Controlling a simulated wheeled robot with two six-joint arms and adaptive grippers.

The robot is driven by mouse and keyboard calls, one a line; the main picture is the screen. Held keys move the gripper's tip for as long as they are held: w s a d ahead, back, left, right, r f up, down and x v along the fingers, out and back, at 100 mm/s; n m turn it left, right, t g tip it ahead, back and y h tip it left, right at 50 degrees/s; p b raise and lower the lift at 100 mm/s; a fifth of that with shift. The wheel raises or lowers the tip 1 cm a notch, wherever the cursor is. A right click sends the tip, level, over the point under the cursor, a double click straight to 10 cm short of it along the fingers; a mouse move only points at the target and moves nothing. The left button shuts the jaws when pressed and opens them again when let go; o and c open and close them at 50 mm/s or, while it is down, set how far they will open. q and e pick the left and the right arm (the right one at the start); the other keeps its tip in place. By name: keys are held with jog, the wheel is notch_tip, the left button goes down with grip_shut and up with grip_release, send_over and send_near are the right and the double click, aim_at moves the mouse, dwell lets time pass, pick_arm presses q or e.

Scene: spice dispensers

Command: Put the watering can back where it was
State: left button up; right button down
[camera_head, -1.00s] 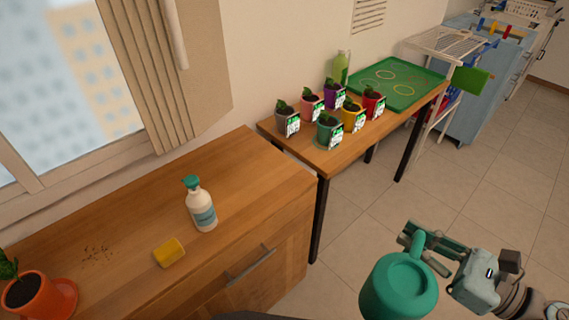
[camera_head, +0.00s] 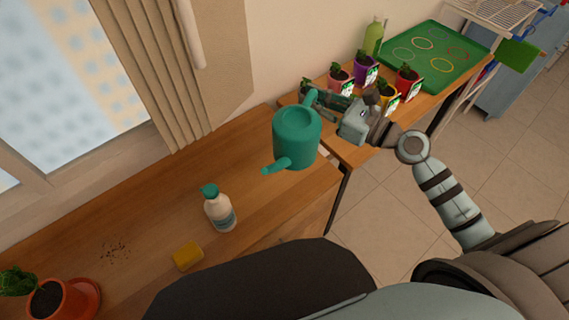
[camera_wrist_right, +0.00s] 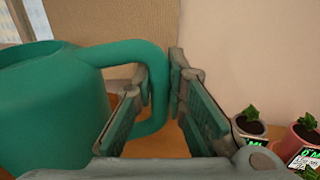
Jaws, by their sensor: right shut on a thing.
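A teal watering can (camera_head: 297,138) is held up above the right part of the wooden cabinet, its spout pointing to the lower left in the head view. My right gripper (camera_head: 318,102) is shut on the can's handle. In the right wrist view the can's body (camera_wrist_right: 50,110) fills the left side, and its curved handle passes between the fingers of my right gripper (camera_wrist_right: 160,95). The can looks upright and clear of the cabinet top (camera_head: 160,215). My left gripper is not in view.
A white bottle with a green cap (camera_head: 219,208), a yellow sponge (camera_head: 187,255) and an orange potted plant (camera_head: 65,301) stand on the cabinet. Several small potted plants, a green bottle (camera_head: 373,37) and a green tray (camera_head: 437,82) are on the table behind. The cabinet's back right is bare.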

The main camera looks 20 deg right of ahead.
jog(key=w+r+m+t+h+p, duration=0.1)
jog(key=w+r+h, duration=0.1)
jog(key=w+r, duration=0.15)
jog(key=f+b, duration=0.4)
jog(key=f, duration=0.3)
jog(key=f+b, duration=0.3)
jog(key=f, duration=0.4)
jog(key=w+f+b, duration=0.1)
jog(key=f+b, duration=0.3)
jog(key=f, duration=0.3)
jog(key=shift+d+b, duration=0.3)
jog(key=shift+d, duration=0.1)
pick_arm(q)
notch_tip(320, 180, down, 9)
pick_arm(e)
jog(key=shift+w+r, duration=0.1)
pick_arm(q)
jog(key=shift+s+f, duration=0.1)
pick_arm(e)
jog(key=c, duration=2.1)
grip_release()
jog(key=shift+f, duration=0.2)
jog(key=o, duration=0.5)
jog(key=shift+r, duration=0.1)
jog(key=shift+c, duration=0.2)
